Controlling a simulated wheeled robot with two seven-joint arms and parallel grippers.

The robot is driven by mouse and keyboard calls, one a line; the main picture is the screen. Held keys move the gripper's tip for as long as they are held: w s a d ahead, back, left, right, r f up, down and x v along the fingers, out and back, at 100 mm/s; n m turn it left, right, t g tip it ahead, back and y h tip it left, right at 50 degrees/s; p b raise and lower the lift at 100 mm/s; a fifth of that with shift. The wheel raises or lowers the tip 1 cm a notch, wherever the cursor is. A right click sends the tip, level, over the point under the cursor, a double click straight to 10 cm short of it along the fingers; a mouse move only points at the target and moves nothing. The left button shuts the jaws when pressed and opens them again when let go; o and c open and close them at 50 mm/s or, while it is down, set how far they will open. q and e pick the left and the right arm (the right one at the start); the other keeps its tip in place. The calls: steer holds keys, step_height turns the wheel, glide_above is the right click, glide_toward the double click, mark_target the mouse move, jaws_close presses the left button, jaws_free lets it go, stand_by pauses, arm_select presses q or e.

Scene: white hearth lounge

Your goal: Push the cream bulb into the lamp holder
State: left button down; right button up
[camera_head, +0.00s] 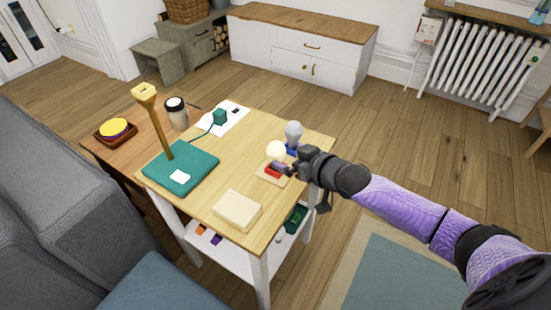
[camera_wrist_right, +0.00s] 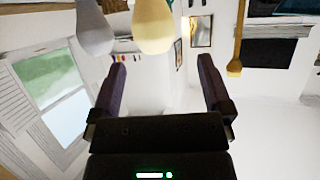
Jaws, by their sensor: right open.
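The cream bulb (camera_head: 276,149) stands upright on a red stand (camera_head: 273,172) near the right edge of the light wood table. In the right wrist view the cream bulb (camera_wrist_right: 154,25) hangs at the top, beyond the fingertips. My right gripper (camera_head: 285,160) is open beside it, fingers empty in the wrist view (camera_wrist_right: 161,62). The lamp has a green base (camera_head: 196,160), a brown post and a yellow holder (camera_head: 145,91) at its top, left of the bulb. The holder also shows in the wrist view (camera_wrist_right: 235,68). My left gripper is not in view.
A grey bulb (camera_head: 293,131) stands close behind the cream one, by a blue stand. A cream block (camera_head: 237,209) lies at the table's front.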

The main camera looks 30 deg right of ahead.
mark_target(273, 149)
steer(key=b+x, duration=0.4)
steer(key=x, duration=0.1)
steer(key=f+b+x, duration=0.1)
steer(key=x, duration=0.2)
steer(key=shift+s+d+b, duration=0.15)
steer(key=shift+d+b, duration=0.25)
steer(key=shift+a+r, duration=0.1)
steer(key=shift+r, duration=0.3)
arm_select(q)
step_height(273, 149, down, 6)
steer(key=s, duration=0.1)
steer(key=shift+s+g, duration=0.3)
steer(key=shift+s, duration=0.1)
arm_select(e)
steer(key=c, duration=1.2)
